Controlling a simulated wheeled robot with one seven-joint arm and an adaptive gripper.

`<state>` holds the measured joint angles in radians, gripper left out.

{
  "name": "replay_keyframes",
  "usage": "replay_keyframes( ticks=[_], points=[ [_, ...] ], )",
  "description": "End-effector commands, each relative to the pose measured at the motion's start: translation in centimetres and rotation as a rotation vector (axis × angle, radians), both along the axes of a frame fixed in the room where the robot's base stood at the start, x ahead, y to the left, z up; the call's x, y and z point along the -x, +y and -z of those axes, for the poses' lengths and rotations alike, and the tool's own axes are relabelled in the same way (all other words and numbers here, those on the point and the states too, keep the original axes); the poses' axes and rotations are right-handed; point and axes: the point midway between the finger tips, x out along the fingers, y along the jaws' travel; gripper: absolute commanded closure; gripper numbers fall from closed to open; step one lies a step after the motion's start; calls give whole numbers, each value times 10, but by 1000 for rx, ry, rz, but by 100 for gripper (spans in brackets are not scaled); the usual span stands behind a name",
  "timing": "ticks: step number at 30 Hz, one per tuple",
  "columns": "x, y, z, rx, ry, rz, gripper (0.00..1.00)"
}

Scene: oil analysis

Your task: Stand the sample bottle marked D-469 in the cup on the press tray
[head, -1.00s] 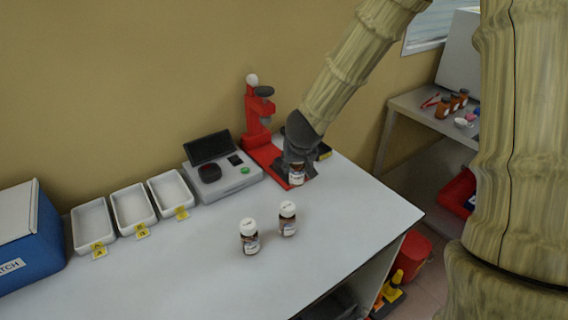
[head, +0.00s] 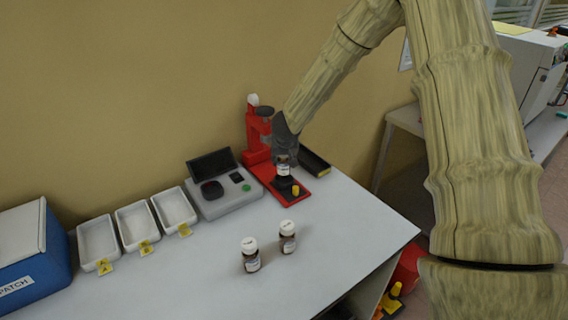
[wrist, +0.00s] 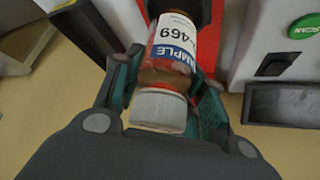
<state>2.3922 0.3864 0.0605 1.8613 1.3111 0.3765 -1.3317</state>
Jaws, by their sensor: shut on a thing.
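My gripper (wrist: 165,100) is shut on a brown sample bottle (wrist: 172,50) with a white cap and a label ending in 469. The bottle is upright in the head view (head: 283,169), with the gripper (head: 285,158) around its upper part. The dark cup (head: 284,184) is directly below it on the red press tray (head: 315,186). In the wrist view the bottle's lower end meets a dark part, seemingly the cup. I cannot tell whether the bottle is inside the cup or just above it.
The red press (head: 256,135) stands close behind the gripper. Two other brown bottles (head: 250,256) (head: 287,238) stand on the table in front. A grey scanner (head: 222,190), white trays (head: 135,228) and a blue box (head: 35,250) are to the left.

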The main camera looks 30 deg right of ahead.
Motion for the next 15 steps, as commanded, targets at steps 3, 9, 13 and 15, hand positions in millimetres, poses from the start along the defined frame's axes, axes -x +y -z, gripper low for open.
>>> replay_keyframes(
  ticks=[3, 9, 13, 15],
  points=[
    [2, -1, 18, -3, 4, 3, 86],
    [1, -1, 33, -1, 2, 2, 86],
    [1, 0, 33, -1, 1, 1, 86],
    [1, 0, 33, 0, 1, 1, 86]
  ],
)
